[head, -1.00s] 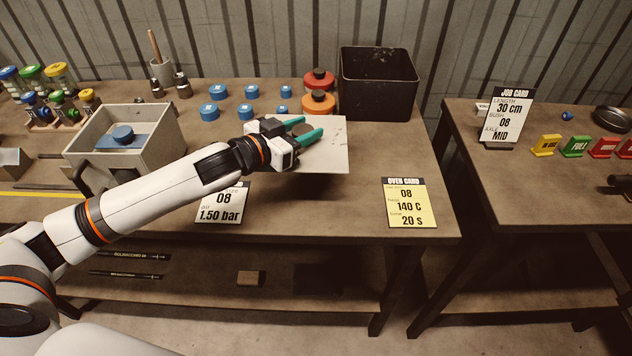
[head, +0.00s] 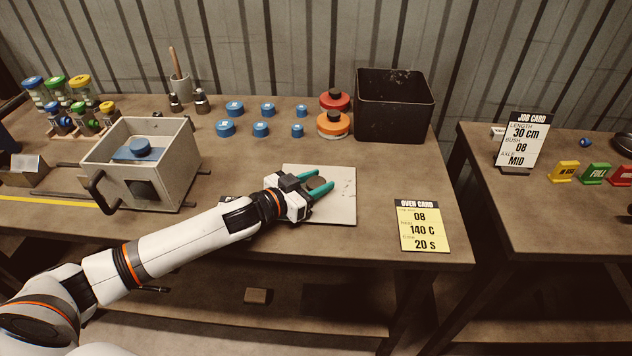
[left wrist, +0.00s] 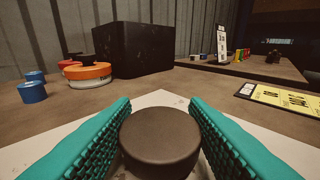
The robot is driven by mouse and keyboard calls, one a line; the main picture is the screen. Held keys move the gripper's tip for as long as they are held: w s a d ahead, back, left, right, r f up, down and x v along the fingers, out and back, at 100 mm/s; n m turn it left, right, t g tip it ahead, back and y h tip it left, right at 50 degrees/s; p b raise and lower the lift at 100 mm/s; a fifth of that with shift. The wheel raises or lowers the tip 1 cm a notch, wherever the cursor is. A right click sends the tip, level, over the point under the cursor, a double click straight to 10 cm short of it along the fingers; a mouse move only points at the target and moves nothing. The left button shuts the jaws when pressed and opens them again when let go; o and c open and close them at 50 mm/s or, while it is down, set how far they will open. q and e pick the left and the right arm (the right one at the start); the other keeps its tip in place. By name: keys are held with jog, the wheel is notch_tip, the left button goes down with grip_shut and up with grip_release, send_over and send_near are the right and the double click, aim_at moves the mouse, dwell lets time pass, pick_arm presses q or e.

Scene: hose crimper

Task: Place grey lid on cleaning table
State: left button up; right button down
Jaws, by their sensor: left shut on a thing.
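The grey lid is a flat, pale square plate (head: 338,207) with a dark round knob (left wrist: 160,140). In the head view it is at the middle of the front table, level and apparently at the tabletop; I cannot tell whether it fully touches. My left gripper (head: 320,182) is shut on the knob, with its teal fingers on either side. The plate also shows in the left wrist view (left wrist: 160,98), spread beneath the fingers. The table (head: 375,225) carries the lid and the other items. My right gripper is not in view.
An open grey box (head: 180,170) with a blue piece inside stands left of the lid. Blue caps (head: 226,128), an orange container (head: 333,124) and a black bin (head: 394,105) stand behind. A yellow oven card (head: 421,226) lies right. Table space around the lid's right side is clear.

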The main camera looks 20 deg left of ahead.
pick_arm(q)
jog(key=o, duration=1.1)
jog(key=shift+r, duration=0.1)
jog(key=b+v, duration=0.1)
jog(key=v, duration=0.9)
jog(key=shift+s+a+b, duration=0.2)
jog(key=shift+s+b, duration=0.15)
jog(key=shift+s+a, duration=0.25)
jog(key=shift+s, duration=0.3)
